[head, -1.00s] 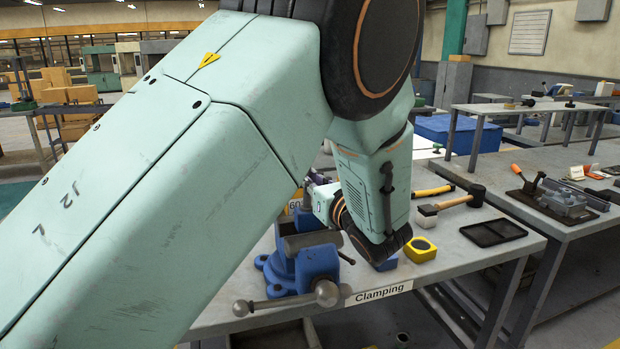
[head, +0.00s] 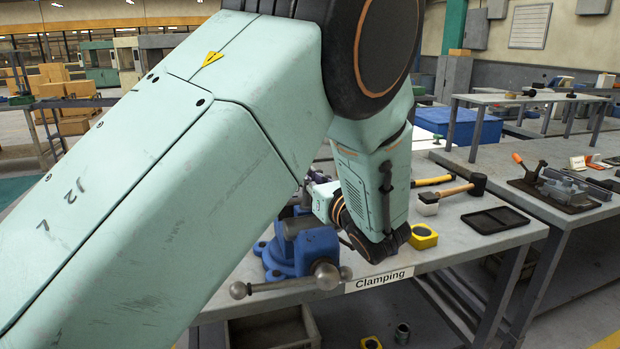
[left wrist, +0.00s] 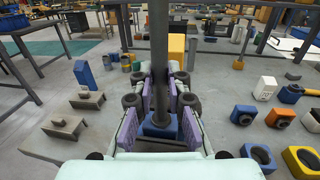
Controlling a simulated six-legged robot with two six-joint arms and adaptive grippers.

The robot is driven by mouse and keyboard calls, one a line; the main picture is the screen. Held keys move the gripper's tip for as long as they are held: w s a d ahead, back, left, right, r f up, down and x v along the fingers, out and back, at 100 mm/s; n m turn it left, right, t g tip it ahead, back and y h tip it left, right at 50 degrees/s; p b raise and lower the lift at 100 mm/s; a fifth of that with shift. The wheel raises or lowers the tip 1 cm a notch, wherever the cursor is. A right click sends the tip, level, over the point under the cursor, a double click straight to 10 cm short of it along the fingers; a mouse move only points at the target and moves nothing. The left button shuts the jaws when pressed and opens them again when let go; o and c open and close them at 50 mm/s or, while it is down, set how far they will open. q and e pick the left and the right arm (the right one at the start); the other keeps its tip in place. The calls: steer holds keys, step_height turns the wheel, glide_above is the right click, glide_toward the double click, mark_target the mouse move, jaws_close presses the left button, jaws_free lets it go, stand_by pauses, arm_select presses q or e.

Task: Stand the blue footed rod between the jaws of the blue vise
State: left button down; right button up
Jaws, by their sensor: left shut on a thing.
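The blue vise (head: 316,251) stands at the front left of the bench, its upper back part hidden by my left arm. Its handle bar and round screw end face the front. In the left wrist view, a dark upright rod (left wrist: 160,50) with a blue foot (left wrist: 160,127) stands between the purple fingers of my left gripper (left wrist: 159,108), which is shut on it. I cannot tell how far the foot is from the jaws. My right gripper is not in view.
A yellow ring block (head: 424,237), a mallet (head: 456,191), a yellow-handled tool (head: 432,181) and a black tray (head: 494,220) lie to the right on the bench. The "Clamping" label (head: 379,280) marks its front edge. Several blocks flank the gripper in the wrist view.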

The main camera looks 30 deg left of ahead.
arm_select(q)
steer(key=shift+w+d+f+b, duration=0.1)
steer(key=shift+f+b, duration=0.05)
steer(key=shift+b, duration=0.15)
stand_by(0.4)
steer(key=c, duration=1.3)
jaws_free()
steer(key=shift+o, duration=0.2)
steer(key=shift+f, duration=0.2)
step_height(320, 180, up, 10)
steer(key=shift+r, duration=0.15)
